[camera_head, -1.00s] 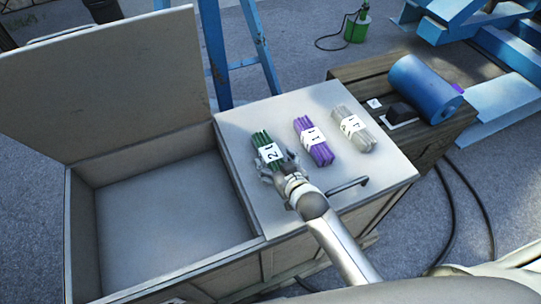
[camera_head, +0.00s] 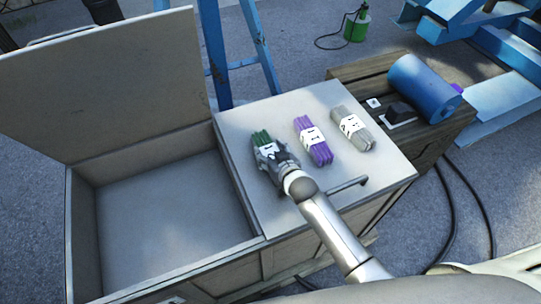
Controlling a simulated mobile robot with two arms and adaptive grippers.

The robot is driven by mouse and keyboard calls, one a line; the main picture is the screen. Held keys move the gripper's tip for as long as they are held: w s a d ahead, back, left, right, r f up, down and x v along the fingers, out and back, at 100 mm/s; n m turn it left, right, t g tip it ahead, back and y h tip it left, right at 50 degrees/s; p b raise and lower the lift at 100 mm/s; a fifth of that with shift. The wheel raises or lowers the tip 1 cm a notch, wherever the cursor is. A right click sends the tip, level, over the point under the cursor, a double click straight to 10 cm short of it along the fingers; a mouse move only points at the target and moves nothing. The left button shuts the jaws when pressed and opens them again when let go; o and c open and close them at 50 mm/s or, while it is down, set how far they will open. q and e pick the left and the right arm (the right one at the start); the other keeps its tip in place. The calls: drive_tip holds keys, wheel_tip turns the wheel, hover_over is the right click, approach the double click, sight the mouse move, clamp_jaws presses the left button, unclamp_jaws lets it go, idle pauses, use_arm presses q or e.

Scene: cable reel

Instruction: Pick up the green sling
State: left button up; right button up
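The green sling (camera_head: 261,138) is a folded bundle with a white label, lying on the closed grey lid of the box. My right gripper (camera_head: 270,157) is over its near half and hides that part. The far end of the sling shows beyond the fingers. The fingers are small and dark here, and I cannot tell whether they are closed on the sling. The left gripper is not in view.
A purple sling (camera_head: 321,153) and a light grey sling (camera_head: 360,139) lie to the right on the same lid (camera_head: 286,108). A handle (camera_head: 347,186) stands at its near edge. The open compartment (camera_head: 170,225) is empty. A blue roll (camera_head: 425,88) lies on a wooden crate (camera_head: 365,70).

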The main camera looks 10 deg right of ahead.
drive_tip(key=c, duration=0.8)
